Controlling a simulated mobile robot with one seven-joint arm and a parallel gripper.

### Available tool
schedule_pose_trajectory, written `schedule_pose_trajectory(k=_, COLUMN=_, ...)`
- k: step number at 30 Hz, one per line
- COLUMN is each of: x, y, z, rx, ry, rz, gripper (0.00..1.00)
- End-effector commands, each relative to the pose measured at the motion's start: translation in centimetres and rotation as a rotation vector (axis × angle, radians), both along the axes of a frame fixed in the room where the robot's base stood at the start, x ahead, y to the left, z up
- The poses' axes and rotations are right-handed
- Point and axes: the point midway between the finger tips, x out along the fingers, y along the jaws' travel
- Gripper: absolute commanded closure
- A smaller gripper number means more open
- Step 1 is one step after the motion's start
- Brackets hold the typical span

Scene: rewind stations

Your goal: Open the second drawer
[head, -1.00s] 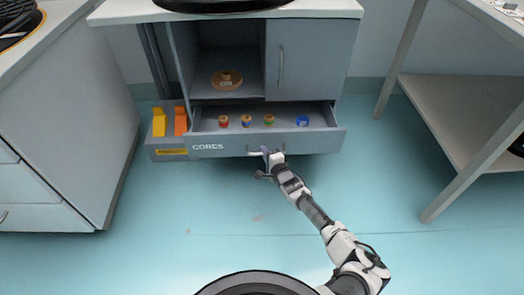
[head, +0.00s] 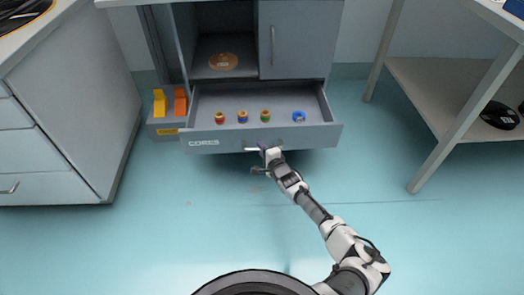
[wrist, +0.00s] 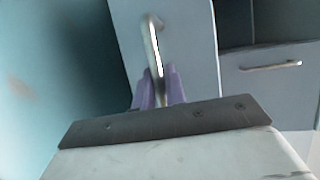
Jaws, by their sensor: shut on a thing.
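The drawer labelled CORES (head: 220,139) stands pulled out below the open shelf of the grey cabinet. Several small coloured cores, such as a red one (head: 219,118) and a blue one (head: 298,116), lie in a row inside it. My gripper (head: 264,150) is at the drawer's front, shut on its bar handle (wrist: 153,45). In the wrist view the purple fingers of my gripper (wrist: 160,85) close around the lower end of the handle. The fingertips' exact contact is small in the head view.
A wooden disc (head: 222,62) lies on the open shelf, beside a closed cabinet door (head: 300,40). Yellow (head: 160,103) and orange (head: 180,103) pieces stand in a low grey bin at left. A table (head: 430,85) stands at right. The floor before the drawer is clear.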

Motion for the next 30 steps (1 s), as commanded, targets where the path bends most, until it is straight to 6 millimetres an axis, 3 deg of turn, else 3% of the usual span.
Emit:
schedule_pose_trajectory(k=15, x=0.08, y=0.08, z=0.04, rx=0.001, ry=-0.001, rz=0.001, gripper=1.0)
schedule_pose_trajectory(k=16, x=0.08, y=0.08, z=0.04, rx=0.001, ry=-0.001, rz=0.001, gripper=0.86)
schedule_pose_trajectory(k=21, x=0.09, y=0.07, z=0.04, rx=0.001, ry=-0.001, rz=0.001, gripper=0.66)
schedule_pose_trajectory(k=30, x=-0.06, y=-0.09, z=0.16, rx=0.0, ry=-0.001, rz=0.0, gripper=0.66)
